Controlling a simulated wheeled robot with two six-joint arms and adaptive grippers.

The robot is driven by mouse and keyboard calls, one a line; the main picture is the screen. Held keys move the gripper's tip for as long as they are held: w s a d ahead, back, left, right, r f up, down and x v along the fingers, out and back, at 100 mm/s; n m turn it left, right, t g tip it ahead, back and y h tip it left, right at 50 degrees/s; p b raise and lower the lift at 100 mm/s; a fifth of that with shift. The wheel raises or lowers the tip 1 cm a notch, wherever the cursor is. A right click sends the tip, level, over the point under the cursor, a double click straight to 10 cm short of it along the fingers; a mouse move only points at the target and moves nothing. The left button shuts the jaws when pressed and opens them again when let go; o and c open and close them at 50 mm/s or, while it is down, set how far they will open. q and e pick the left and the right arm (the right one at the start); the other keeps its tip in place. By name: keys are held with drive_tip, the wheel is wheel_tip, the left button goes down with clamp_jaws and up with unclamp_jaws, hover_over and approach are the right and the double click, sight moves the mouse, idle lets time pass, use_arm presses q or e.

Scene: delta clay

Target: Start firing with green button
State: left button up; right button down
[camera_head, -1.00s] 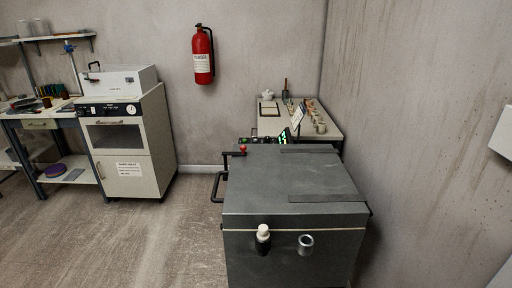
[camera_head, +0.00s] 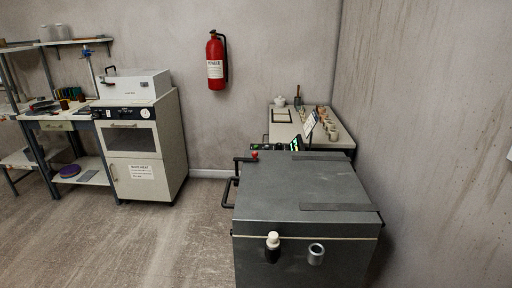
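A large dark grey kiln-like box (camera_head: 295,190) stands in front of me, right of centre. At its far left corner is a small control panel (camera_head: 289,146) with green lit spots and a red knob (camera_head: 255,155). A single green button cannot be told apart at this size. A black handle (camera_head: 229,192) sticks out from the box's left side. Neither of my grippers is in view.
A table with cups and a white pot (camera_head: 280,101) stands behind the box. A white oven cabinet (camera_head: 145,150) and a workbench (camera_head: 60,115) are at the left. A red fire extinguisher (camera_head: 216,65) hangs on the back wall. Open floor (camera_head: 150,235) lies left of the box.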

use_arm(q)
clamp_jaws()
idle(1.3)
